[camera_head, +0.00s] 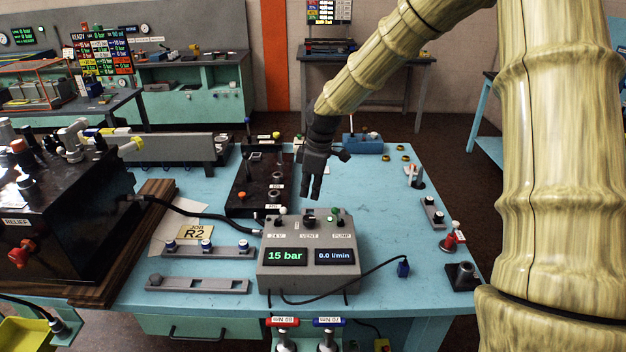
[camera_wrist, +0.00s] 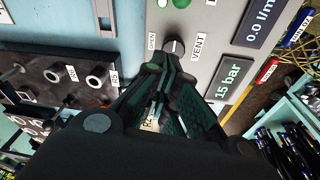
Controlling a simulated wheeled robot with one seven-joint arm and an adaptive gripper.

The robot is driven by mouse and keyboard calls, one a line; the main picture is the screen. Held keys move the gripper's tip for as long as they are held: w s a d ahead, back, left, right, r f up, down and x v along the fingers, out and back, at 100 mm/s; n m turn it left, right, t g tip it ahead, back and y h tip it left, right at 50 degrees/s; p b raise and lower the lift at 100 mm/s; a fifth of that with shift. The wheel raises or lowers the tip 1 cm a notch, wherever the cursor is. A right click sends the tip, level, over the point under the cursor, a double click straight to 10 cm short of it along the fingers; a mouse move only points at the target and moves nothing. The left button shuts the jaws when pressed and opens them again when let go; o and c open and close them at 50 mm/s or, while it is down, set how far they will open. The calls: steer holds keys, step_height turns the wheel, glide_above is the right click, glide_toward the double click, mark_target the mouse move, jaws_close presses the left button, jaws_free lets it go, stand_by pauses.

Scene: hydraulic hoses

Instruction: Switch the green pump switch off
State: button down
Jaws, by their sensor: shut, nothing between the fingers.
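The grey pump console (camera_head: 274,268) stands at the front of the blue table, with labels 24 V, VENT and PUMP. The pump switch (camera_head: 335,213) is at its back right, small, with green and a pale tip; its exact position is hard to tell. The dark vent knob (camera_head: 309,221) is in the middle; in the wrist view it (camera_wrist: 174,46) lies just beyond my fingertips. My gripper (camera_head: 311,194) points down, shut and empty, above the back edge of the console near the vent knob, left of the pump switch. It also shows in the wrist view (camera_wrist: 155,68).
The displays read 15 bar (camera_head: 286,257) and 0.0 l/min (camera_head: 335,256). A black manifold block (camera_head: 240,196) lies behind left. The table right of the console is mostly clear.

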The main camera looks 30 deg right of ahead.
mark_target(337, 215)
steer(key=f, duration=0.1)
steer(key=f+p, duration=0.1)
steer(key=f, duration=0.2)
steer(key=shift+w+a+f, duration=0.25)
steer(key=shift+f, duration=0.15)
steer(key=shift+s+d+r+p, duration=0.15)
steer(key=shift+s+d+p, duration=0.45)
steer(key=shift+d+p, duration=0.05)
steer(key=shift+s+d+r+p, duration=0.15)
steer(key=shift+s+d+p, duration=0.45)
steer(key=shift+d+f, duration=0.15)
steer(key=shift+d, duration=0.05)
